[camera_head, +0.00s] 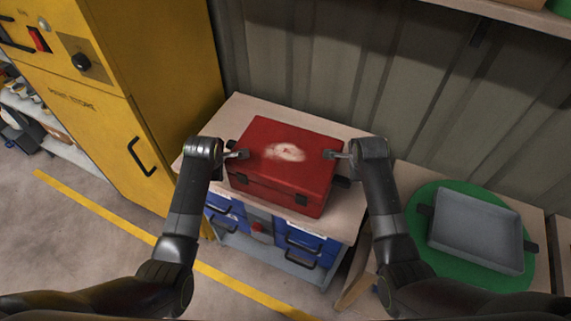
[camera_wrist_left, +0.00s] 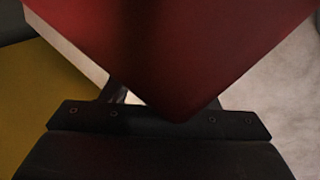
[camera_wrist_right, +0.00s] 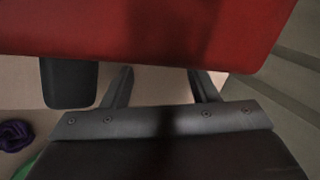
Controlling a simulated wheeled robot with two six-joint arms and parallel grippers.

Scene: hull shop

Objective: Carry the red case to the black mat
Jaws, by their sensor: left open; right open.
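The red case (camera_head: 284,165), with a pale worn patch on its lid, sits on a light-topped bench (camera_head: 246,108). Dark handles stick out at its sides; the right one (camera_head: 342,182) also shows in the right wrist view (camera_wrist_right: 68,82). My left gripper (camera_head: 238,154) is open at the case's left side; in the left wrist view the case (camera_wrist_left: 180,50) hides part of its fingers. My right gripper (camera_head: 334,154) is open at the right side, its fingers beside the handle rather than around it. I cannot tell whether either touches the case. No black mat is in view.
A green round mat (camera_head: 423,256) with a grey tray (camera_head: 474,232) lies on a surface at the right. A yellow cabinet (camera_head: 140,90) stands at the left, a ribbed wall (camera_head: 330,60) behind. Blue drawers (camera_head: 300,243) are under the bench. A purple thing (camera_wrist_right: 15,135) shows low.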

